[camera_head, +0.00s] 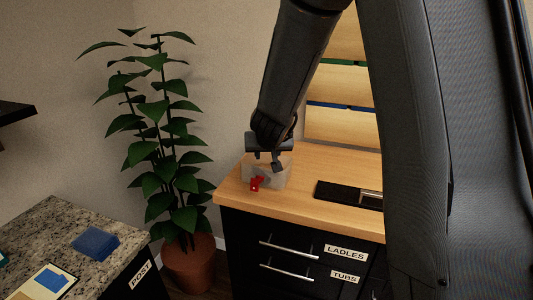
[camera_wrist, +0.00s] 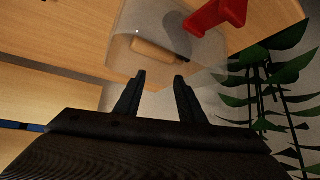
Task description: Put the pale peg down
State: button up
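The pale peg (camera_wrist: 157,51) lies on its side in the wrist view, just beyond my fingertips and within the outline of a see-through container (camera_wrist: 118,48). My gripper (camera_wrist: 159,75) has its two fingers apart, with nothing visible between them. In the head view my gripper (camera_head: 267,162) points down over the see-through container (camera_head: 281,178) at the counter's left end. I cannot make out the peg in the head view. A dark round patch beside the peg could be an object or a shadow.
A red object (camera_head: 256,184) stands at the container's front; it also shows in the wrist view (camera_wrist: 213,17). A black tray (camera_head: 338,192) lies to the right on the wooden counter (camera_head: 312,213). A potted plant (camera_head: 158,130) stands to the left.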

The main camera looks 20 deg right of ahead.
jog(key=shift+r, duration=0.2)
jog(key=w+r+p+v, duration=0.1)
jog(key=p+v, duration=0.4)
jog(key=v, duration=0.7)
jog(key=s+d+f+n+g+y, duration=0.1)
jog(key=s+f+g, duration=0.25)
jog(key=s, duration=0.75)
jog(key=s+d+f+n+g+y, duration=0.1)
jog(key=s+f+g, duration=0.25)
jog(key=s, duration=0.75)
jog(key=shift+w+a+f+b, duration=0.1)
jog(key=shift+a+f+b, duration=0.05)
jog(key=shift+f+b, duration=0.95)
jog(key=shift+w+a+f+b, duration=0.15)
jog(key=shift+f+b, duration=0.65)
jog(key=shift+f, duration=0.5)
